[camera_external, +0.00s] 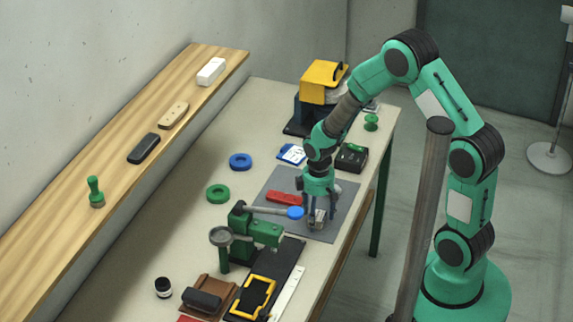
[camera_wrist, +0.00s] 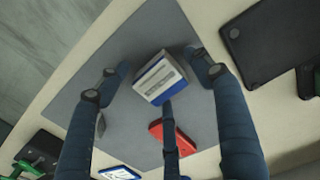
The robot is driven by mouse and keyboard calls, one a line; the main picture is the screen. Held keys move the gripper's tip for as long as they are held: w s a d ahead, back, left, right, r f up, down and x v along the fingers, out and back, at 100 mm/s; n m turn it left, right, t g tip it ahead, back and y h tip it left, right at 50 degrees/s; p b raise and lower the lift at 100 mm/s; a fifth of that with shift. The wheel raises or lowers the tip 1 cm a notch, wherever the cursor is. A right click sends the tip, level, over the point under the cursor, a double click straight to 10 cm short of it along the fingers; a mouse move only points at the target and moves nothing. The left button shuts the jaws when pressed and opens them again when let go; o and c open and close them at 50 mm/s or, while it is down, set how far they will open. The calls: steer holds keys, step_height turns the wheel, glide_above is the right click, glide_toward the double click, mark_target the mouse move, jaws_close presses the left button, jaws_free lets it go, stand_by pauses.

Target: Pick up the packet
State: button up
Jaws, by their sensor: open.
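A small box-shaped packet (camera_wrist: 158,80), white with blue bands and a grey label, stands on the grey mat (camera_wrist: 112,62) in the wrist view. My gripper (camera_wrist: 157,84) is open, with dark fingers on both sides of the packet and a third finger below it in the picture. The third finger overlaps the packet's lower edge; I cannot tell whether it touches. In the external view my gripper (camera_external: 318,218) is low over the right part of the mat (camera_external: 338,203), and the packet is mostly hidden by the fingers.
A red object (camera_external: 285,198) lies on the mat close to my gripper. A green machine (camera_external: 257,232) with a blue-ended lever stands in front of it. A blue-and-white card (camera_external: 291,153) and a black box (camera_external: 352,157) lie behind. The table's right edge is near.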

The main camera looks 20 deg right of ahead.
mark_target(317, 215)
stand_by(0.4)
steer(key=c, duration=1.3)
steer(key=shift+r, duration=0.2)
steer(key=shift+r, duration=0.65)
step_height(317, 215, up, 2)
steer(key=shift+r+p, duration=0.1)
steer(key=shift+p, duration=0.35)
steer(key=s+d, duration=0.1)
steer(key=s, duration=0.4)
steer(key=s+d+p, duration=0.1)
steer(key=s+d, duration=0.1)
steer(key=s, duration=0.3)
steer(key=s+d+r, duration=0.1)
steer(key=s+d, duration=0.1)
steer(key=s, duration=0.3)
steer(key=shift+s+d+r, duration=0.1)
